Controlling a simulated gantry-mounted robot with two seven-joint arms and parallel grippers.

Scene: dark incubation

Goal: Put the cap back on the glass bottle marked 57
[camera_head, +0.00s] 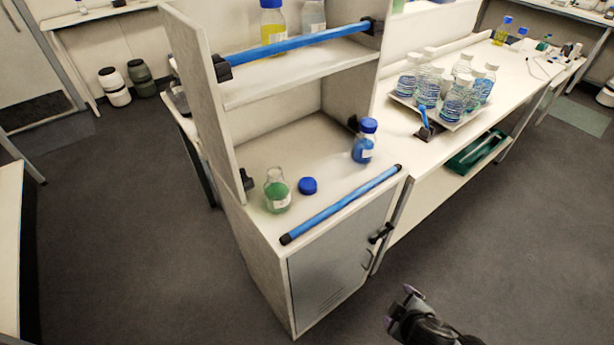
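An open glass bottle with green contents (277,192) stands upright on the lower shelf of the white cabinet, near its left front corner. Its label is too small to read, so I cannot confirm the number 57. A loose blue cap (308,186) lies on the shelf just right of the bottle, apart from it. A second bottle with blue contents (363,146) stands farther right, with its blue cap on. My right gripper (400,306) is at the bottom edge, over the floor, away from the bottle and cap. Its finger opening is unclear. My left gripper is out of view.
A blue rail (340,205) runs along the shelf's front edge, and another (298,42) fronts the upper shelf. A white side panel (203,88) stands left of the bottle. A tray (450,122) with several bottles is on the right bench.

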